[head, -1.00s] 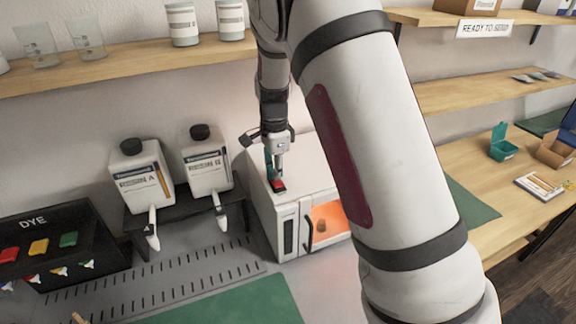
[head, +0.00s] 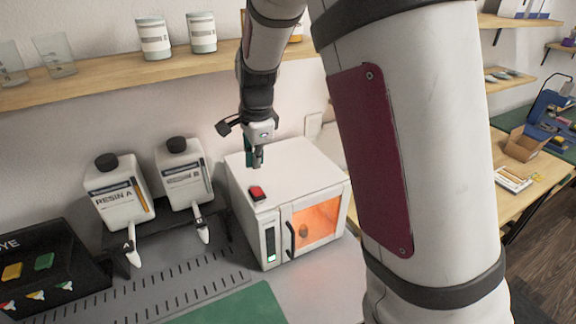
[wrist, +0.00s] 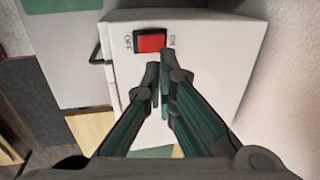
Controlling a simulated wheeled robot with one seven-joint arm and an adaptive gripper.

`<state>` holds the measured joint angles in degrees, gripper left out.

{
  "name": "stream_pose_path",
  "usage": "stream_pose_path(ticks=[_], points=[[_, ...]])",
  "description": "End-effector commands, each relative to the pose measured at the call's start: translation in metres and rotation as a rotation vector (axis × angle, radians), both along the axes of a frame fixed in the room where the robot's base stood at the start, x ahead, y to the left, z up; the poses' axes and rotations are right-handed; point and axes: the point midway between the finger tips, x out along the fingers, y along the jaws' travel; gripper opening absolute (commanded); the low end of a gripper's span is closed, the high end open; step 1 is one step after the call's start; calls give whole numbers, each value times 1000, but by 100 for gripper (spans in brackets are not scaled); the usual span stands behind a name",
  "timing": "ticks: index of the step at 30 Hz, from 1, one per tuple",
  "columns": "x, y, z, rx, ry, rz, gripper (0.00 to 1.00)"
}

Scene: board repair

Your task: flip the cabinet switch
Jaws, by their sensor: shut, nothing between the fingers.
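The cabinet (head: 290,160) is a white box with a lit orange window (head: 316,222) and a dark door handle. Its switch (head: 257,192) is a red rocker in a black frame on the top face. In the wrist view the switch (wrist: 151,41) sits between the OFF and ON labels. I cannot tell for certain which side is pressed down. My gripper (head: 257,163) is shut and empty, above the cabinet top and behind the switch, apart from it. In the wrist view its fingertips (wrist: 158,75) point just below the switch.
Resin bottles (head: 120,190) stand on a black rack left of the cabinet. A black dye box (head: 45,262) is at far left. A wooden shelf (head: 110,70) with jars and beakers runs above. A green mat (head: 240,305) lies in front.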

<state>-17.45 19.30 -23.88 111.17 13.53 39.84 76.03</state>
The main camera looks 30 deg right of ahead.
Motion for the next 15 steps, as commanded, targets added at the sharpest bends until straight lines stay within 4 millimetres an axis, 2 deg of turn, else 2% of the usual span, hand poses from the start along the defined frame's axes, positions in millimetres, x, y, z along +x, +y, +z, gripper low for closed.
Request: stream_pose_path(ticks=[1,10,15], points=[[-1,0,11,1,-5,1,0],[-13,0,64,0,-5,1,0],[-36,1,77,-6,-25,179,0]])
